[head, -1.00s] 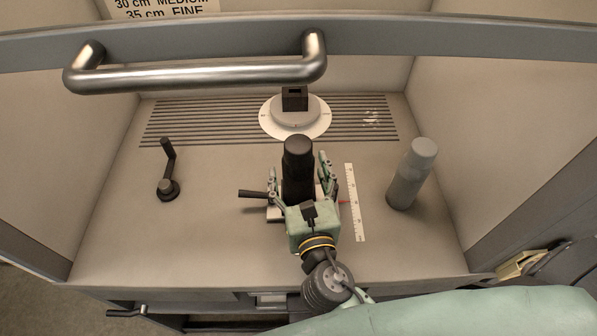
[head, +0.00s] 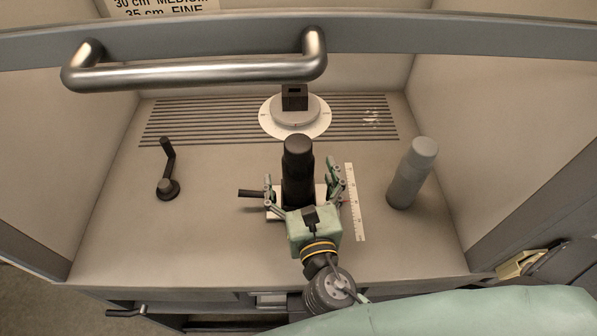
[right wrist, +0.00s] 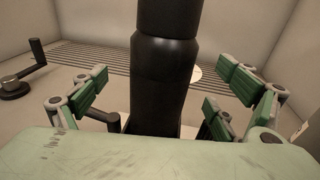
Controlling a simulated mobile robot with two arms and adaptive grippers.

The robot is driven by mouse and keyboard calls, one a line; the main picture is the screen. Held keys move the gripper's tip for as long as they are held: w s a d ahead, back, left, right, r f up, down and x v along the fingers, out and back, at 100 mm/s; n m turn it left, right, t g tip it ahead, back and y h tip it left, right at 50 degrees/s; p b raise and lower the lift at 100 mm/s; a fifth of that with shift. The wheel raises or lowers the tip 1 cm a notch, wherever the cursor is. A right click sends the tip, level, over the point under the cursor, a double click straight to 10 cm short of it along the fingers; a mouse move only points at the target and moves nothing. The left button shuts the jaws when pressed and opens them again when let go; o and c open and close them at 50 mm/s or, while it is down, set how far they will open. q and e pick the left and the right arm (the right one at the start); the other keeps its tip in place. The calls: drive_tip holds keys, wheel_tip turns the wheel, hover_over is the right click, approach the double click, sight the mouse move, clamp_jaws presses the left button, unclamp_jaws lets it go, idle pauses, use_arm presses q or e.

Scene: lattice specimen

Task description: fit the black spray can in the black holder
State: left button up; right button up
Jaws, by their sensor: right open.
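The black spray can (head: 298,168) stands upright near the middle of the cabinet floor, and its dark body fills the middle of the right wrist view (right wrist: 163,85). A small pale base (head: 276,212) shows around its foot, with a black bar (head: 251,194) sticking out to the left. The can's foot and any black holder around it are hidden behind my gripper, so I cannot tell how it is seated. My right gripper (head: 304,188) is open, with its green-padded fingers (right wrist: 168,100) apart on either side of the can. My left gripper is out of view.
A grey spray can (head: 412,174) stands to the right, beyond a white ruler strip (head: 355,202). A black crank (head: 168,178) is at the left. A round white-rimmed dial (head: 296,116) sits behind on the slotted grille. A metal bar handle (head: 195,75) crosses above.

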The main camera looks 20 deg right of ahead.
drive_tip(key=shift+s+a+r+b, duration=0.1)
drive_tip(key=shift+s+a+b, duration=0.1)
drive_tip(key=shift+s, duration=0.75)
drive_tip(key=shift+s+a+b, duration=0.1)
drive_tip(key=shift+s+b, duration=0.05)
drive_tip(key=shift+s, duration=0.8)
drive_tip(key=s+a, duration=0.1)
drive_tip(key=s, duration=1.1)
drive_tip(key=shift+a+r, duration=0.15)
drive_tip(key=shift+r, duration=0.25)
